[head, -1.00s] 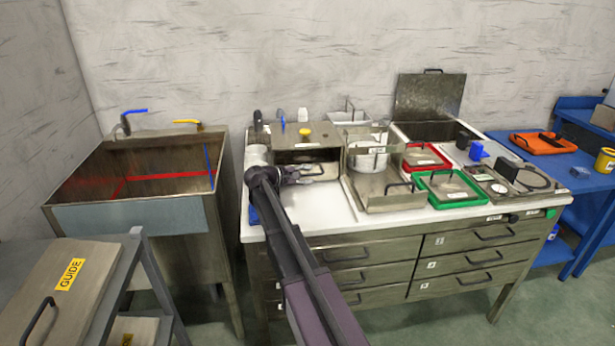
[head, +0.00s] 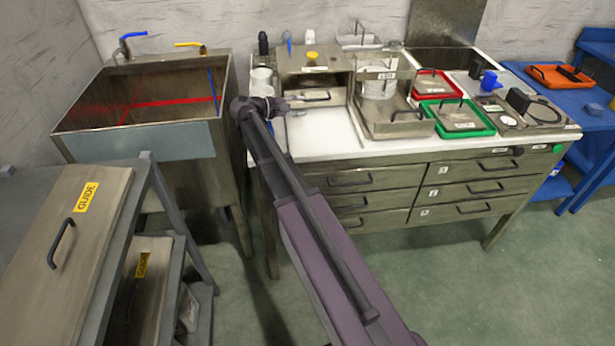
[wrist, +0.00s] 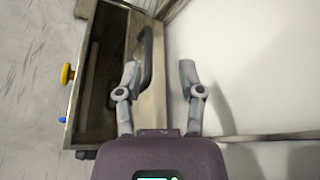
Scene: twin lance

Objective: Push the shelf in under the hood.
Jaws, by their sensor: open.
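The hood (head: 308,62) is a metal box with a yellow knob on top, at the back left of the workbench. The shelf (head: 309,103) is a metal panel with a dark bar handle, at the hood's open front. In the wrist view the shelf (wrist: 152,104) shows beside the hood's dark opening, and the yellow knob is at the left edge. My gripper (wrist: 159,76) is open and empty. Its left finger overlaps the shelf handle's near end in that view; I cannot tell whether they touch. The right finger is over the white worktop. How far in the shelf sits is unclear.
A metal stand (head: 388,128) holding a white stack is right of the hood. Red (head: 433,86) and green (head: 458,119) trays follow. A sink (head: 140,108) stands left, a cart (head: 75,190) front left. White worktop (head: 322,138) before the hood is bare.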

